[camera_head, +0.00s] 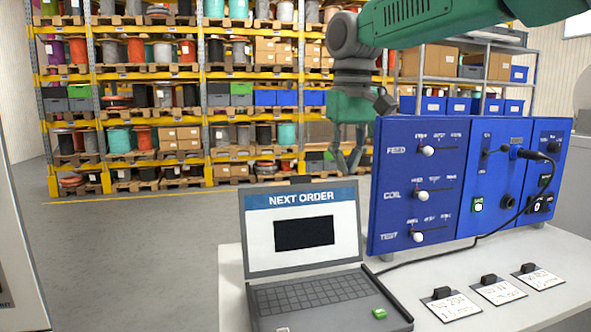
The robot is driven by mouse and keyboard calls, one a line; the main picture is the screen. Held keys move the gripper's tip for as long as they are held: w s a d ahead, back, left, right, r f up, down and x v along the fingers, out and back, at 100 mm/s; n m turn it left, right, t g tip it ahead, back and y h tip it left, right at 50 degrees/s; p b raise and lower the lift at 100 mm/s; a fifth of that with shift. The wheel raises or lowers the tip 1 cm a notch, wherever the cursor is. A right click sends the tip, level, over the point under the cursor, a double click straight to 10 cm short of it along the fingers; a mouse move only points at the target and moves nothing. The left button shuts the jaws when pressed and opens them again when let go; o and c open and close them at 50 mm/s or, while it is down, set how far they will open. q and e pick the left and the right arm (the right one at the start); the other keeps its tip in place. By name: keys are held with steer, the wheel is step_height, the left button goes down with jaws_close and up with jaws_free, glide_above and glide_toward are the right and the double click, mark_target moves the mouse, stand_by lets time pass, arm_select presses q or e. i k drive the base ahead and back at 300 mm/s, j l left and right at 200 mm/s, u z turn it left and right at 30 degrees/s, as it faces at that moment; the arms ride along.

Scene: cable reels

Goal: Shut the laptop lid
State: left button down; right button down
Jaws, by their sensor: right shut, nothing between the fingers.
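The grey laptop (318,294) stands open on the table, with its lid (300,229) raised roughly upright and its screen reading "NEXT ORDER". Its keyboard faces up, and a small green piece lies on the right of its base. My right gripper (348,172) hangs pointing down just above the lid's top right corner, in front of the shelving in the picture. It is shut and empty, and appears apart from the lid. I cannot tell exactly how far behind the lid it is. My left gripper is out of view.
A blue control panel (419,190) with several levers stands right of the laptop, close to my right arm. A black cable (452,246) runs from it towards the laptop. Several tagged cards lie on the white table (405,290). Reel shelving (204,110) stands far behind open floor.

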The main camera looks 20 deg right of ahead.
mark_target(303, 224)
steer(key=i+l, duration=0.1)
steer(key=i, duration=0.95)
